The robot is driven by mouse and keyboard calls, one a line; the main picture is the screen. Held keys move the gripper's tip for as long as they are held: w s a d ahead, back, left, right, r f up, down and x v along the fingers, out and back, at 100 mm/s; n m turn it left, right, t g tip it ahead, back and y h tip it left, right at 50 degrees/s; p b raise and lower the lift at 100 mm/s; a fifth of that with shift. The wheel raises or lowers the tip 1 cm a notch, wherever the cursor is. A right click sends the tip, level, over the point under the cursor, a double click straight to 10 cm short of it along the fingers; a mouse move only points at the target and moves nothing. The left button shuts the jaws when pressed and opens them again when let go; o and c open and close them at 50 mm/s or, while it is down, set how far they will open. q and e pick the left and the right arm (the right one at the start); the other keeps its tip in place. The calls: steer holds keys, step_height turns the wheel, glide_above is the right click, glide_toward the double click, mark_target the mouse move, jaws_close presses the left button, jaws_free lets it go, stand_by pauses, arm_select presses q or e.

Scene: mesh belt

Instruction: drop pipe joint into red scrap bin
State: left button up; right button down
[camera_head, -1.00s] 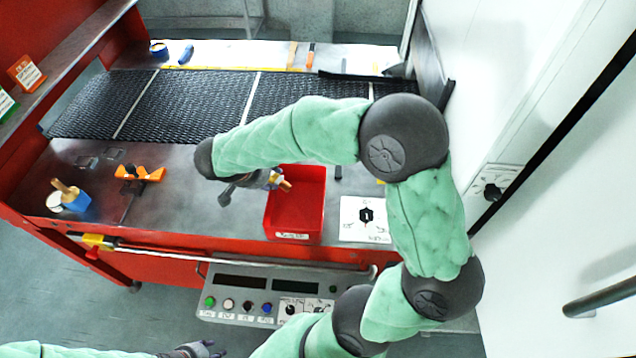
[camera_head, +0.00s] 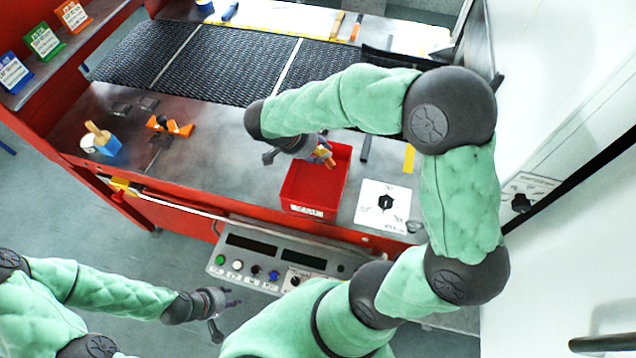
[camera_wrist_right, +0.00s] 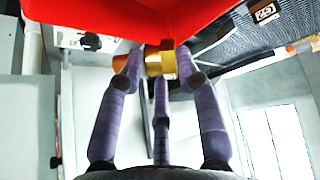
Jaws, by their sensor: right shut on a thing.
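The pipe joint (camera_wrist_right: 160,60), brass with a copper-coloured end, is held between the fingers of my right gripper (camera_wrist_right: 158,75). In the right wrist view the red bin (camera_wrist_right: 120,15) fills the top. My left gripper (camera_head: 228,300) is low in front of the bench, apart from everything; its fingers look spread and empty.
A mesh belt (camera_head: 240,65) runs behind. An orange fixture (camera_head: 172,126) and a blue cup with a brush (camera_head: 102,143) stand to the left. A control panel (camera_head: 275,258) juts out in front.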

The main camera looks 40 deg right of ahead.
steer(key=shift+f, duration=0.3)
steer(key=c, duration=0.8)
jaws_free()
steer(key=shift+a+r, duration=0.1)
steer(key=v, duration=1.1)
steer(key=shift+s+a+r, duration=0.1)
steer(key=shift+a+r, duration=0.15)
steer(key=shift+r, duration=0.1)
